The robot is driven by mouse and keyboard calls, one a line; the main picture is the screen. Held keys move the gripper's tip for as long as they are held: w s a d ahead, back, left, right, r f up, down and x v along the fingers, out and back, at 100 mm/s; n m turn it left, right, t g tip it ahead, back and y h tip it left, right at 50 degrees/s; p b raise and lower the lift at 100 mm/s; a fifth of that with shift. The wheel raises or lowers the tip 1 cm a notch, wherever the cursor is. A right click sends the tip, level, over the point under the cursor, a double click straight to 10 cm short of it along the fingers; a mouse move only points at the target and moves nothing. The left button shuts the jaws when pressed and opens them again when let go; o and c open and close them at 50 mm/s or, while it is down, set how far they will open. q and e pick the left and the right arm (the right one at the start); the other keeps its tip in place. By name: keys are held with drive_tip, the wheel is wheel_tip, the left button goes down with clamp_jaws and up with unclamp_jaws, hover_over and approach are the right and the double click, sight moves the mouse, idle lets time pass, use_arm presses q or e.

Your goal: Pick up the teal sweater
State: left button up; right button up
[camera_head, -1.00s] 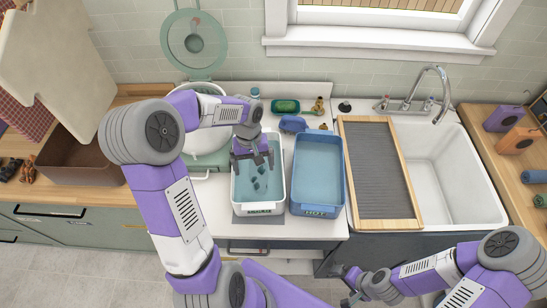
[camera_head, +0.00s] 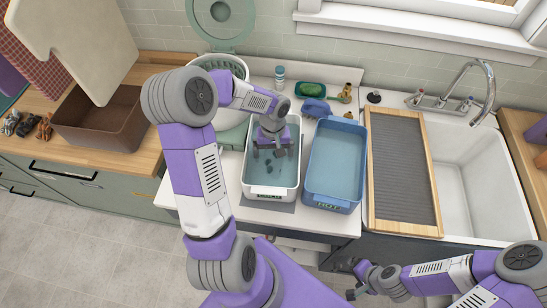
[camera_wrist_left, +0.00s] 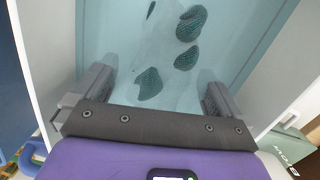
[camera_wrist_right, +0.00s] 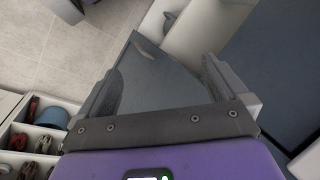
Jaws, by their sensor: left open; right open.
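The teal sweater shows only as several dark teal ribbed patches in the cloudy water of the white basin (camera_head: 247,190). One patch is clear in the left wrist view (camera_wrist_left: 150,84), with others further up between the fingers; the rest is hidden by the water. My left gripper (camera_head: 271,153) points down over the basin, open and empty. Its fingers (camera_wrist_left: 157,92) stand on either side of the patches; I cannot tell if the tips touch the water. My right gripper (camera_head: 351,280) is open and empty, low in front of the counter; it also shows in the right wrist view (camera_wrist_right: 165,85).
A blue tub (camera_head: 335,197) of water stands right of the basin, then a ribbed washboard (camera_head: 402,170) and the sink (camera_head: 478,190). A lidded hamper (camera_head: 225,62) stands behind left. A brown bin (camera_head: 100,125) sits on the left counter.

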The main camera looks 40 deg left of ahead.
use_arm(q)
drive_tip(key=shift+f, duration=0.35)
drive_tip(key=shift+c, duration=0.3)
drive_tip(key=shift+r, duration=0.1)
drive_tip(key=c, duration=1.5)
